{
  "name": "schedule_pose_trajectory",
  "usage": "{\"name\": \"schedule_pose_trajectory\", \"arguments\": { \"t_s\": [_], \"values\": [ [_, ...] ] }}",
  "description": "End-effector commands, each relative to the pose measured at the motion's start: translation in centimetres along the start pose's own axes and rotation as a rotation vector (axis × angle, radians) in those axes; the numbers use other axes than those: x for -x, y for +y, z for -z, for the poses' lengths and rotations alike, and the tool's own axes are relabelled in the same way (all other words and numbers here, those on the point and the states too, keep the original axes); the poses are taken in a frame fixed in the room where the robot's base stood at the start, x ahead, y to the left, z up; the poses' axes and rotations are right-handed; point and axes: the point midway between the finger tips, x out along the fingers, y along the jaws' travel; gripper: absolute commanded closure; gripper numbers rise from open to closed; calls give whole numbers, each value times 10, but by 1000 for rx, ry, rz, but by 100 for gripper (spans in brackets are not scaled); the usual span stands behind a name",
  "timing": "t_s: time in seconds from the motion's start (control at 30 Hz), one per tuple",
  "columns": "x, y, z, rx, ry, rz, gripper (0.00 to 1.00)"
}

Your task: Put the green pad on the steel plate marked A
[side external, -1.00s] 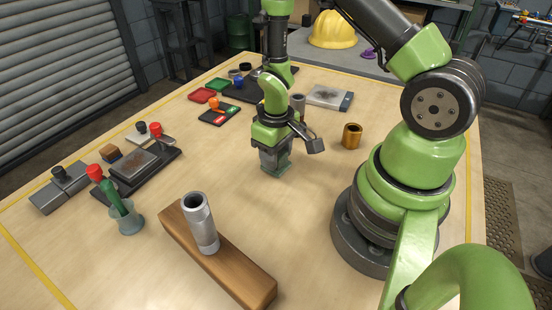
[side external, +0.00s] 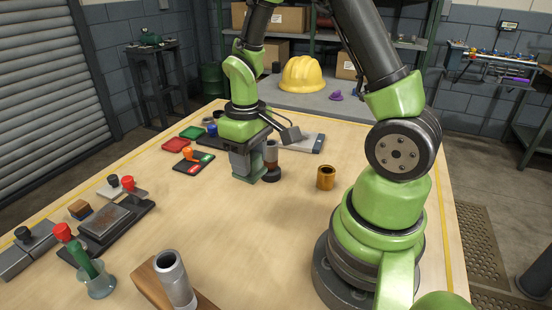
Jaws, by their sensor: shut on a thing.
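My gripper (side external: 244,168) points down over the far middle of the table, shut on a dull green, flared block (side external: 246,180), which looks like the green pad. Its underside is very close to the table; I cannot tell if it touches. A steel plate (side external: 302,142) with a dark smudge lies behind and to the right of my gripper. Another smudged steel plate (side external: 104,222) lies in a dark fixture at the left. No letter A is legible on either plate.
A grey cylinder on a dark base (side external: 271,156) stands just right of my gripper.

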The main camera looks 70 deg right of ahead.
Motion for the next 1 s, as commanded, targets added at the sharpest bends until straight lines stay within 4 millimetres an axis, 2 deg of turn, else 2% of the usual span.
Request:
{"name": "schedule_pose_trajectory", "arguments": {
  "t_s": [0.03,0.33,0.57,0.77,0.87,1.0],
  "values": [
    [11,0,1,-1,9,-1,82],
    [61,0,0,-1,8,-1,82],
    [60,38,28,-205,-2,-3,82],
    [62,90,50,-447,-4,-6,82],
    [62,129,57,-616,-6,-8,82],
    [61,195,56,-895,-8,-8,82]
  ]
}}
